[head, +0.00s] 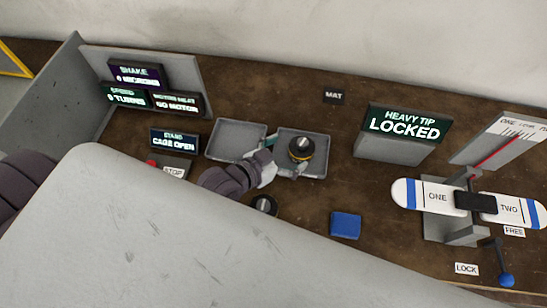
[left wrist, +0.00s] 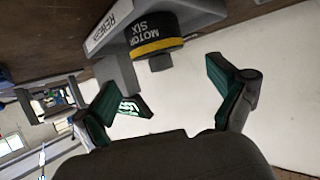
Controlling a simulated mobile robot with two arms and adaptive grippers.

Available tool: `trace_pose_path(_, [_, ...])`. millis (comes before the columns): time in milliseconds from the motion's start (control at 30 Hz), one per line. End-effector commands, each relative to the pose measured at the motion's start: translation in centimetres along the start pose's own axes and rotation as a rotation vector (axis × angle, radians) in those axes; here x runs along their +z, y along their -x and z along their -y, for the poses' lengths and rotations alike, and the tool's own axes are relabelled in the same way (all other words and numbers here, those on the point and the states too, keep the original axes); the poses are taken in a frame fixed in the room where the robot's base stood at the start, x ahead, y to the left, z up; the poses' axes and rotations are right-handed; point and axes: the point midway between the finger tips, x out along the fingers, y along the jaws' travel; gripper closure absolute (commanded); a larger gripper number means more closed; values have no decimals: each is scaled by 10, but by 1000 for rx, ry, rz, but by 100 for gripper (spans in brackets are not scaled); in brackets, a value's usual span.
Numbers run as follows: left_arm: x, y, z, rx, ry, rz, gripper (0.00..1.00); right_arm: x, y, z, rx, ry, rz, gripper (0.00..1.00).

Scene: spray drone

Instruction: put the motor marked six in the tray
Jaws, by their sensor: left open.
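The motor marked six (head: 301,147) is black with a yellow band and stands in the right-hand grey tray (head: 318,172). In the left wrist view the motor (left wrist: 150,38) shows the words "MOTOR SIX", beside the labelled tray wall (left wrist: 115,25). My left gripper (head: 282,157) is at the tray's left side, next to the motor. Its green-padded fingers (left wrist: 170,92) are apart with nothing between them, and the motor is beyond them. My right gripper is not in view.
An empty grey tray (head: 224,154) stands to the left. Another dark round part (head: 264,205) is partly hidden below my gripper. A blue block (head: 345,225), the "LOCKED" sign (head: 405,124) and a balance with a propeller (head: 437,197) stand to the right. Display panels stand at the left.

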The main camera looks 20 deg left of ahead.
Motion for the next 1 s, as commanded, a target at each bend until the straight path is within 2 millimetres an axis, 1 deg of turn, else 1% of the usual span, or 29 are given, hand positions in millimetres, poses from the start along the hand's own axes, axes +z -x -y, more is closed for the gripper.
trace_pose_path(33, [2, 12, 0, 1, -2, 2, 4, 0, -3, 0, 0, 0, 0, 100])
trace_pose_path(100, [2, 26, 0, 1, -2, 3, 4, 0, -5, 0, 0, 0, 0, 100])
trace_pose_path(200, [2, 43, 0, 1, -1, 2, 4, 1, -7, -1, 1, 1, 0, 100])
trace_pose_path(333, [1, 57, 0, 0, -1, 2, 4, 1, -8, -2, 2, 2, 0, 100])
trace_pose_path(500, [0, 63, 0, 1, -1, 1, 4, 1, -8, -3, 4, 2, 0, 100])
trace_pose_path(1000, [0, 63, 0, 0, 0, 0, 4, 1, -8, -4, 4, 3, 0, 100])
